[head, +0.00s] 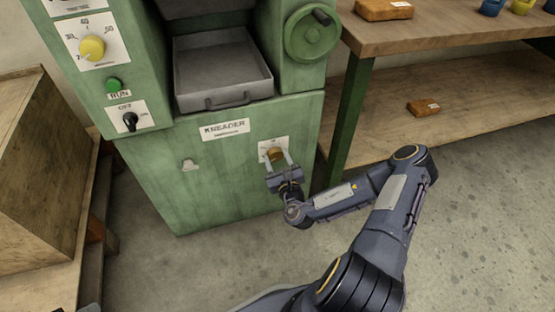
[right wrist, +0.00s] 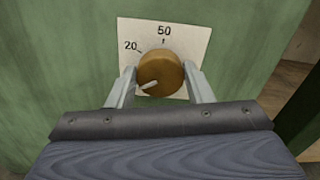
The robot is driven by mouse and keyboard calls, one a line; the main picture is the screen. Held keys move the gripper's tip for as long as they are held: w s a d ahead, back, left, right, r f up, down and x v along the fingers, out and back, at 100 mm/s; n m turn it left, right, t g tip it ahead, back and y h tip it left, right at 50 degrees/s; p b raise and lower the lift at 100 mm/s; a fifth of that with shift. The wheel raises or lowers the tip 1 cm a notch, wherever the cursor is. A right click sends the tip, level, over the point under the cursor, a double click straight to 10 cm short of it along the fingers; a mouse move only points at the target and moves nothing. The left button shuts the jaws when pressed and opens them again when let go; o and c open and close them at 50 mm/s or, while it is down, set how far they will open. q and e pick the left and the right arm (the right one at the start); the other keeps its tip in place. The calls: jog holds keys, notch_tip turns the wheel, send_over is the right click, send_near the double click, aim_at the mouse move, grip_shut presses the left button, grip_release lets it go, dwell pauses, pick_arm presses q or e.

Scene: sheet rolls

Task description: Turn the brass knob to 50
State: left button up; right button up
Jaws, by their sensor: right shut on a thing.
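The brass knob (right wrist: 162,70) sits on a white dial plate (right wrist: 196,38) marked 20 and 50, low on the front of the green kneader. In the right wrist view its pale pointer mark is toward the lower left, below the 20 and away from the 50 at the top. In the head view the brass knob (head: 275,154) is small and partly covered by the fingers. My right gripper (head: 279,162) is shut on the knob, one finger on each side; the fingers also show in the right wrist view (right wrist: 160,82). My left gripper is not in view.
The green kneader (head: 230,175) also carries a yellow knob (head: 92,48), a green RUN button (head: 113,85), a black switch (head: 130,121), a grey tray (head: 222,75) and a handwheel (head: 312,34). A wooden bench (head: 450,32) stands right, a wooden box (head: 40,150) left.

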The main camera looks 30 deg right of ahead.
jog(key=shift+r+m+p, duration=0.15)
jog(key=shift+m+p, duration=0.15)
jog(key=shift+p, duration=0.5)
jog(key=m+p, duration=0.4)
jog(key=p, duration=0.2)
jog(key=shift+s+m, duration=0.1)
jog(key=shift+m, duration=0.3)
jog(key=m+p, duration=0.3)
jog(key=shift+d+m, duration=0.1)
jog(key=shift+m, duration=0.2)
jog(key=m+p, duration=0.1)
jog(key=m, duration=0.2)
jog(key=shift+f+m+p, duration=0.25)
jog(key=shift+m+p, duration=0.05)
jog(key=shift+p, duration=0.05)
jog(key=m, duration=0.3)
jog(key=shift+f+m+p, duration=0.1)
jog(key=shift+m+p, duration=0.2)
jog(key=m, duration=0.3)
jog(key=shift+f+m, duration=0.1)
jog(key=shift+m, duration=0.2)
jog(key=m, duration=0.4)
jog(key=o, duration=1)
